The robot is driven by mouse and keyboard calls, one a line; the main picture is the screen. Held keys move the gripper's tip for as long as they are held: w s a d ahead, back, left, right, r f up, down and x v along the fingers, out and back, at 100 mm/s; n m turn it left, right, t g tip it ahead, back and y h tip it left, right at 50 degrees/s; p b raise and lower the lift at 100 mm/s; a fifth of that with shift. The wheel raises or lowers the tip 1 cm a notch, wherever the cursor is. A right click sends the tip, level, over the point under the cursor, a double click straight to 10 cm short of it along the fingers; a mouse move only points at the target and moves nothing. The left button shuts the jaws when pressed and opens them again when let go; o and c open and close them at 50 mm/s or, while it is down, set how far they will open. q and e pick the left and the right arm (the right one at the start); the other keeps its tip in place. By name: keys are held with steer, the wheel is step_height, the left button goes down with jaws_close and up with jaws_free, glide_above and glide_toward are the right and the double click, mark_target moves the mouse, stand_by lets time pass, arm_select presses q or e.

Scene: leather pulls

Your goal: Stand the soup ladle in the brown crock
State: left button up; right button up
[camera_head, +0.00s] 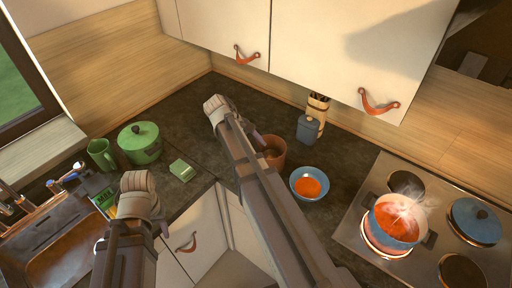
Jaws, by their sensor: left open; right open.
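The brown crock (275,158) stands on the dark counter, partly hidden behind my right arm. Something dark shows inside its mouth, too small to tell. I cannot make out the soup ladle in this view. My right gripper (214,106) is open above the back of the counter, up and left of the crock. My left gripper (136,184) is open near the counter's front edge, right of the sink. I see nothing held in either one, though their fingertips are hard to make out.
A blue bowl of orange soup (294,188) sits right of the crock. A steaming pot (391,236) stands on a glowing burner of the hob (349,237). A blue-grey canister (307,130), green pot (140,147), green mug (101,154) and sink (60,245) are around.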

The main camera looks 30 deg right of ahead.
steer(key=p+v, duration=0.6)
steer(key=v, duration=0.1)
steer(key=shift+a+r+p, duration=0.2)
steer(key=shift+r+p, duration=0.1)
steer(key=shift+w, duration=0.1)
stand_by(0.3)
step_height(320, 180, up, 3)
steer(key=p, duration=0.3)
stand_by(0.6)
